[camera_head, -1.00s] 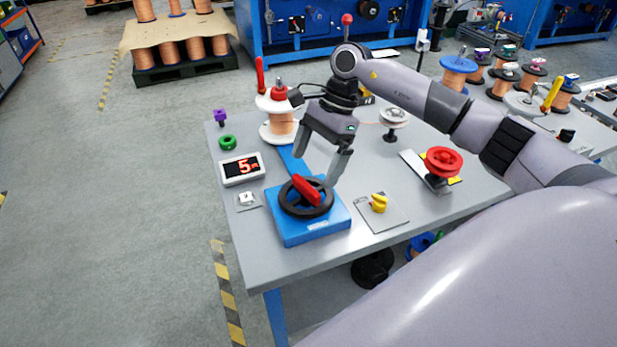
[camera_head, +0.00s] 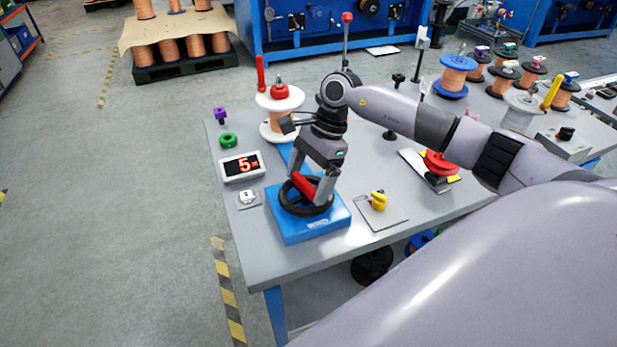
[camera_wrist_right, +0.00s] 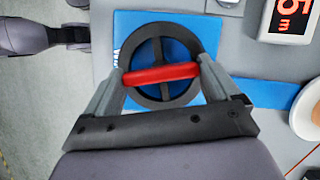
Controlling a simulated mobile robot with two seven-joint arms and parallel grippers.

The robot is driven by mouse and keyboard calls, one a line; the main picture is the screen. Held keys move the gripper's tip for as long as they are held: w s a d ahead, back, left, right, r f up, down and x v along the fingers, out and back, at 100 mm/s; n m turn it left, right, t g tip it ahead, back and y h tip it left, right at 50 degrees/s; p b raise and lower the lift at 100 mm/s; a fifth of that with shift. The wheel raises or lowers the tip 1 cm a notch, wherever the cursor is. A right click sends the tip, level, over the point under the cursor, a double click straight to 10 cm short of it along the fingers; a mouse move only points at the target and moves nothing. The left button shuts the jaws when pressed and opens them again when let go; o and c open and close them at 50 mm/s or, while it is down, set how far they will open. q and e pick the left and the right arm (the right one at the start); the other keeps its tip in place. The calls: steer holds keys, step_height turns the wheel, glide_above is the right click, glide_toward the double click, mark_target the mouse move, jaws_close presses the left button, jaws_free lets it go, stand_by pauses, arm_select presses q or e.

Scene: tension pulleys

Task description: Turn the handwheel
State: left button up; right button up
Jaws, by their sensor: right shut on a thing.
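The handwheel (camera_head: 293,207) is a black ring with a red bar across it, on a blue base (camera_head: 336,217) near the front of the grey table. My right gripper (camera_head: 312,191) has come down over it from above. In the right wrist view the red bar (camera_wrist_right: 160,74) spans between the two fingers of my right gripper (camera_wrist_right: 161,75), one finger at each end. The black rim (camera_wrist_right: 160,27) shows around the bar. My left gripper is not seen in any view.
A display (camera_head: 241,167) reading 5 stands left of the base, with a white button (camera_head: 247,197) below it. A copper spool (camera_head: 283,117) stands behind. A yellow knob (camera_head: 378,201) on a plate and a red pulley (camera_head: 440,163) are to the right.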

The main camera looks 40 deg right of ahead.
steer(key=m+t, duration=0.1)
steer(key=m, duration=0.2)
steer(key=shift+s, duration=0.1)
steer(key=shift+m+t, duration=0.3)
steer(key=shift+m, duration=0.4)
steer(key=o, duration=0.8)
steer(key=shift+b+v, duration=0.5)
steer(key=shift+v, duration=2.7)
steer(key=shift+s+r, duration=0.1)
steer(key=shift+r, duration=0.35)
